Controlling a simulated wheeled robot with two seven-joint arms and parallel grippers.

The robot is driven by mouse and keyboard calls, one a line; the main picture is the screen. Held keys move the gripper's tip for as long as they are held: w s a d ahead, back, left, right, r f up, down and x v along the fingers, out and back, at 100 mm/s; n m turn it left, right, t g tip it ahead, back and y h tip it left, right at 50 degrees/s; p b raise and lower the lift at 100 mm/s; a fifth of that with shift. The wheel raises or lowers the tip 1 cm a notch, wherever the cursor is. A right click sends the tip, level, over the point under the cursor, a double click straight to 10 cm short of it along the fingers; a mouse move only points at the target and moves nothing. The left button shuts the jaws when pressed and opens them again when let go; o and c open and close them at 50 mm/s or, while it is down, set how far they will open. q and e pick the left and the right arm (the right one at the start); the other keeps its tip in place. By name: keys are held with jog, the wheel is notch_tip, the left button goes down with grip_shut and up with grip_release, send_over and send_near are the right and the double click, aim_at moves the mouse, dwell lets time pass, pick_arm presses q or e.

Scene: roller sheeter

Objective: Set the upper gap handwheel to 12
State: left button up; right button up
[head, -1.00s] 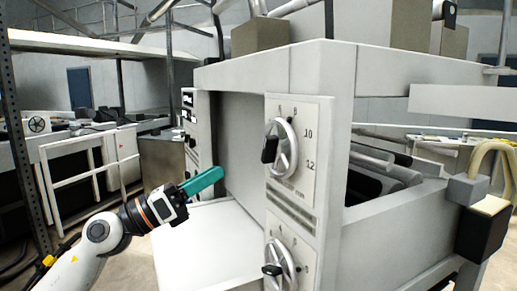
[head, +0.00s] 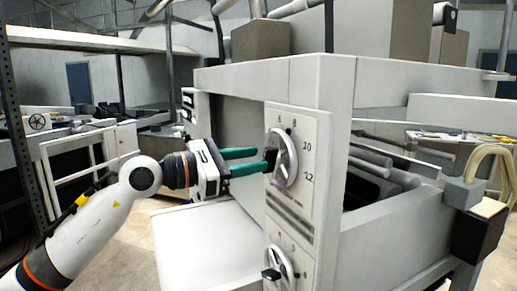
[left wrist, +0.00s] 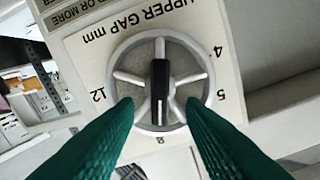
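The upper gap handwheel (head: 284,157) is a silver spoked wheel with a black grip bar (left wrist: 160,92), on a white scale plate (left wrist: 85,50) marked "UPPER GAP mm". In the left wrist view the scale appears upside down; the bar's white line points down, close to the 8, and the 12 is at the left. My left gripper (head: 256,160) is at the front of the wheel. Its two green fingers (left wrist: 157,105) are open, one on each side of the bar, with gaps between. Whether the tips touch the wheel cannot be told. My right gripper is not in view.
A second handwheel (head: 279,268) with a black grip sits below on the same machine panel. A white table surface (head: 205,245) extends under my left arm. Grey rollers (head: 370,180) lie behind the panel's right side.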

aim_at(278, 158)
pick_arm(q)
jog(key=shift+x, duration=1.15)
grip_shut()
jog(key=shift+f+m+b, duration=0.2)
jog(key=shift+m+b, duration=0.1)
jog(key=shift+b, duration=0.2)
jog(key=shift+s+d+f+m+b, duration=0.1)
jog(key=shift+m+b, duration=1.85)
jog(key=shift+m, duration=0.6)
jog(key=shift+s+a+f+m+b, duration=0.1)
jog(key=shift+f+m+b, duration=0.05)
jog(key=shift+m+b, duration=2.15)
jog(key=shift+d+f+m+b, duration=0.1)
jog(key=shift+m+b, duration=1.5)
jog(key=shift+m, duration=1.25)
